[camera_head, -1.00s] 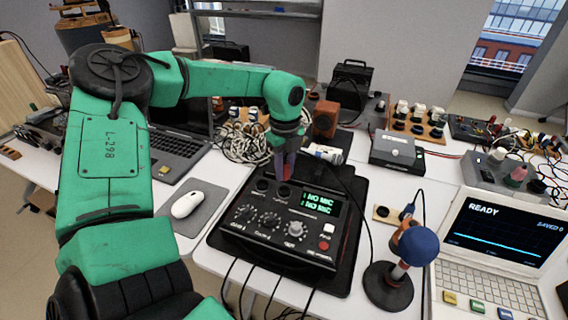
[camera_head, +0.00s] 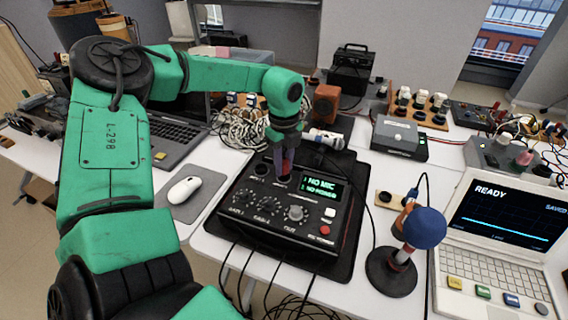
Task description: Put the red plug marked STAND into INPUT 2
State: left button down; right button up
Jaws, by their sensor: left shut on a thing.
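The black audio box (camera_head: 252,222) lies on a dark mat, with two round sockets on top near its back edge and a green screen (camera_head: 322,188). The screen's first line reads NO MIC; its second line looks like NO POWER. My left gripper (camera_head: 286,158) points down over the right-hand socket and is shut on the red plug (camera_head: 287,166). The plug is mostly hidden between the fingers; its lower end appears to be at that socket, but its depth cannot be told. The STAND mark is not legible. My right gripper is out of view.
A blue-topped microphone on a stand (camera_head: 425,228) is right of the box. A white laptop (camera_head: 490,255) reads READY. A mouse (camera_head: 185,190) lies on a grey pad at left. Coiled cables (camera_head: 237,130) lie behind, and several cables hang off the front edge.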

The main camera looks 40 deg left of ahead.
pick_arm(q)
jog(key=shift+f+b, duration=0.25)
jog(key=shift+b, duration=0.15)
dwell(0.4)
jog(key=c, duration=0.6)
grip_release()
